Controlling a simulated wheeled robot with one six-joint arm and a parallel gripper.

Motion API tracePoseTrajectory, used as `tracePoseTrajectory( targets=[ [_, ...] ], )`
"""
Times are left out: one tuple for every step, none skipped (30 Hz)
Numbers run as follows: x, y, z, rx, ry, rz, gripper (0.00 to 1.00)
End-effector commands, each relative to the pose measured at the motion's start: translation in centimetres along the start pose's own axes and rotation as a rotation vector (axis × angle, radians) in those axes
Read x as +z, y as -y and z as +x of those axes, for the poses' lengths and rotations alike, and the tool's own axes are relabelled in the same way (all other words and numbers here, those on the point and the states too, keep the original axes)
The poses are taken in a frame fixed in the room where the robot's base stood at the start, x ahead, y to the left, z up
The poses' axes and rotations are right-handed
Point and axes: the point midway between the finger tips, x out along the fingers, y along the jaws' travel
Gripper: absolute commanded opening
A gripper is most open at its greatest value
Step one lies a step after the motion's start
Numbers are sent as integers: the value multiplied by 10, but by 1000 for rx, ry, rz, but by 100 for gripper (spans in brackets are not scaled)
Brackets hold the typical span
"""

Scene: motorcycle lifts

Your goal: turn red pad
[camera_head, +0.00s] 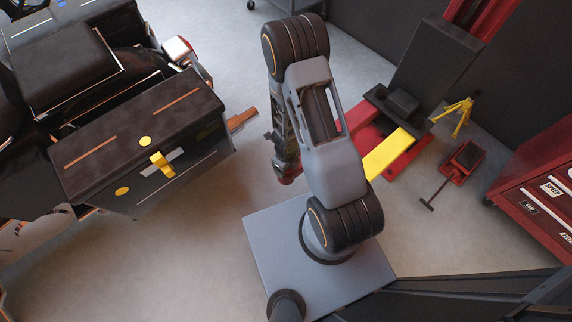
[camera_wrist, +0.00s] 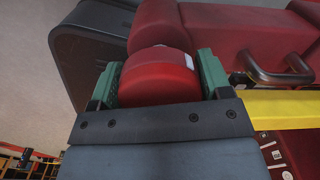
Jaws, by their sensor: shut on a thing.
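The red pad (camera_wrist: 158,82) is a round red block with a small white mark (camera_wrist: 189,62) on its right side, in the middle of the wrist view. My gripper (camera_wrist: 158,70) has a green-lined finger on each side of it, and is shut on it. The pad's lower side is hidden behind the gripper's dark front plate. In the head view my gripper (camera_head: 286,168) hangs low left of my upper arm, with a small red part at its tip; detail there is too small to tell.
A red lift body (camera_wrist: 235,45), a metal handle (camera_wrist: 278,72) and a yellow bar (camera_wrist: 285,108) lie close to my gripper. A motorcycle with a dark case (camera_head: 145,150) stands left. A yellow jack stand (camera_head: 460,113), red floor jack (camera_head: 463,160) and red cabinet (camera_head: 540,180) are right.

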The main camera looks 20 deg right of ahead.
Motion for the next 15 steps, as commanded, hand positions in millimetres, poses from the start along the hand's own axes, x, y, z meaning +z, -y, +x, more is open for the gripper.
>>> tracePoseTrajectory(
  targets=[
    [-1, 0, 2, 1, -3, -43, 48],
    [-1, 0, 2, 1, -3, -73, 48],
    [-1, 0, 2, 1, -3, -110, 48],
    [-1, 0, 2, 1, -3, -140, 48],
    [-1, 0, 2, 1, -3, -167, 48],
    [-1, 0, 2, 1, -3, -206, 48],
    [-1, 0, 2, 1, -3, -233, 48],
    [-1, 0, 2, 1, -3, -263, 48],
    [-1, 0, 2, 1, -3, -300, 48],
    [-1, 0, 2, 1, -2, -330, 48],
    [-1, 0, 2, 1, -2, -357, 48],
    [-1, 0, 2, 1, -2, -396, 48],
    [-1, 0, 2, 1, -2, -423, 48],
    [-1, 0, 2, 1, -2, -453, 48],
    [-1, 0, 2, 1, -2, -489, 48]
  ],
)
